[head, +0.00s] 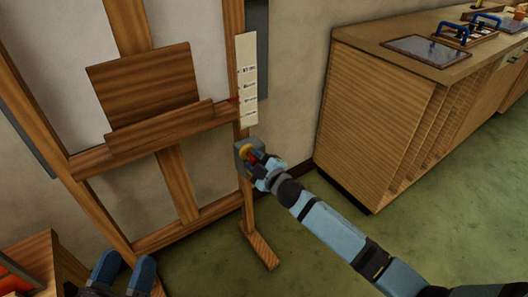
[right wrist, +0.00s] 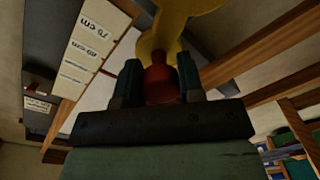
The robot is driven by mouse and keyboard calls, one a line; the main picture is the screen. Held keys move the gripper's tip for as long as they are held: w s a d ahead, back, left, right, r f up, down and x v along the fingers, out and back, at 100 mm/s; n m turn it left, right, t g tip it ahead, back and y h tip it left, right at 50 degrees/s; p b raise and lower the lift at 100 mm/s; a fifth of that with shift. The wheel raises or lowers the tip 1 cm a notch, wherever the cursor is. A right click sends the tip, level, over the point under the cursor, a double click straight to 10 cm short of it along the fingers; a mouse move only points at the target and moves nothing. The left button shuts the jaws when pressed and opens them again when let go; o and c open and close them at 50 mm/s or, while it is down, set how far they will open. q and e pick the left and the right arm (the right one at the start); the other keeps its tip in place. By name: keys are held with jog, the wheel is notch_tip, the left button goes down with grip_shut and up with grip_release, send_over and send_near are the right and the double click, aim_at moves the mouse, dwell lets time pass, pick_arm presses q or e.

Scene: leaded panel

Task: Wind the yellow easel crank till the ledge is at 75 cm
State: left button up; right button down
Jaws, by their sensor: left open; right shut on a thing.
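The wooden easel's ledge (head: 160,130) carries a brown board (head: 145,82). A pale scale strip (head: 247,60) stands at the easel's right post, with a small red pointer (head: 234,99) by its lower labels. The labels are too small to read in the head view; in the right wrist view the strip (right wrist: 75,62) shows several, one seemingly 75 cm. The yellow crank (right wrist: 180,18) ends in a red knob (right wrist: 160,82). My right gripper (right wrist: 159,78) is shut on this knob; it also shows at the easel's right post (head: 258,160). My left gripper (head: 122,268) is open and empty, low at left.
A wooden cabinet (head: 385,110) stands right of the easel, with a dark panel (head: 425,50) and blue-handled things on top. A low wooden table (head: 35,262) is at bottom left. The easel's foot (head: 260,250) juts onto the green floor (head: 310,250), which is clear around it.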

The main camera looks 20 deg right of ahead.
jog(key=shift+s+a+f+n, duration=0.15)
jog(key=shift+a+f+n, duration=0.05)
jog(key=shift+a+n, duration=0.3)
pick_arm(q)
notch_tip(320, 180, down, 10)
jog(key=m+g+b, duration=0.1)
jog(key=g+b, duration=0.3)
jog(key=b, duration=0.3)
jog(key=shift+d, duration=0.3)
pick_arm(e)
notch_tip(320, 180, down, 13)
jog(key=a+n+h, duration=0.1)
jog(key=n, duration=1.8)
jog(key=shift+s+a+n+t, duration=0.2)
jog(key=shift+a+n+t, duration=0.1)
jog(key=shift+n, duration=0.1)
pick_arm(q)
jog(key=shift+w+r, duration=0.2)
jog(key=shift+w, duration=0.05)
pick_arm(e)
jog(key=shift+d+f, duration=0.1)
jog(key=c, duration=0.7)
grip_release()
jog(key=shift+c, duration=0.2)
